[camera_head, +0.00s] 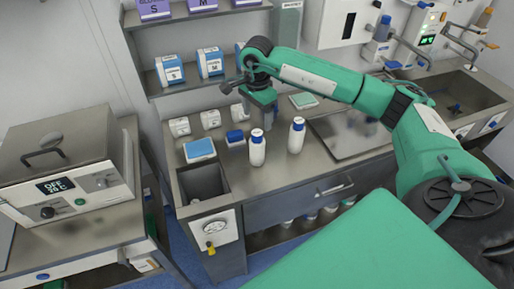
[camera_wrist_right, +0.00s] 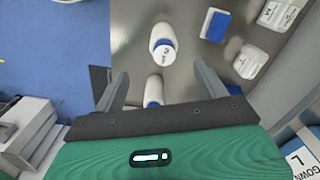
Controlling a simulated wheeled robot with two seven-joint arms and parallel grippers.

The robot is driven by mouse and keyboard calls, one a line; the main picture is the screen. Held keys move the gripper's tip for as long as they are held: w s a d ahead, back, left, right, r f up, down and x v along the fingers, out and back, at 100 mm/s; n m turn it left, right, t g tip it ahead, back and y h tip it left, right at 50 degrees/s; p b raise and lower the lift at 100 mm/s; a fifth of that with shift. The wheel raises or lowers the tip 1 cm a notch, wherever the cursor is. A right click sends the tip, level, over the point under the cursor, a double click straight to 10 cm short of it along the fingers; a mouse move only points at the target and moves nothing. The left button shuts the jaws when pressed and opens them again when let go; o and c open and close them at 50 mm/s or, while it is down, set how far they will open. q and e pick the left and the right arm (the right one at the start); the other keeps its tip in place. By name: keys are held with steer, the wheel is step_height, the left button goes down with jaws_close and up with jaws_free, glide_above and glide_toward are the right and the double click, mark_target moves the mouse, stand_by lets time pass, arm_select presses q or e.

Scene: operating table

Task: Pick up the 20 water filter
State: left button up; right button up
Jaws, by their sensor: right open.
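No label that I can read marks the water filter. Two white bottles with blue caps stand upright on the counter in the head view, a left bottle (camera_head: 257,150) and a right bottle (camera_head: 297,136). The right wrist view shows a white bottle (camera_wrist_right: 162,48) just beyond the fingertips and another (camera_wrist_right: 154,90) partly hidden behind the gripper edge. My right gripper (camera_head: 262,112) is open and empty above the counter, behind and above the left bottle; its spread fingers also show in the wrist view (camera_wrist_right: 161,75). My left gripper is out of view.
Small white containers (camera_head: 210,119) and a blue-and-white box (camera_head: 235,138) stand near the bottles. A blue-topped tray (camera_head: 199,150) lies left, beside an open bin recess (camera_head: 203,183). A shelf (camera_head: 180,88) with glove boxes is close behind the gripper. A sink (camera_head: 455,98) is right.

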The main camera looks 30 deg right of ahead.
mark_target(257, 132)
step_height(257, 132, down, 6)
steer(key=shift+f+p, duration=0.1)
steer(key=shift+p, duration=0.85)
steer(key=f+p, duration=0.2)
steer(key=f, duration=0.1)
steer(key=f+p, duration=0.1)
steer(key=shift+w+d+f+p, duration=0.2)
steer(key=shift+w+f+p, duration=0.15)
steer(key=shift+f, duration=0.3)
steer(key=c, duration=1.4)
steer(key=shift+c, duration=0.2)
steer(key=shift+r, duration=0.1)
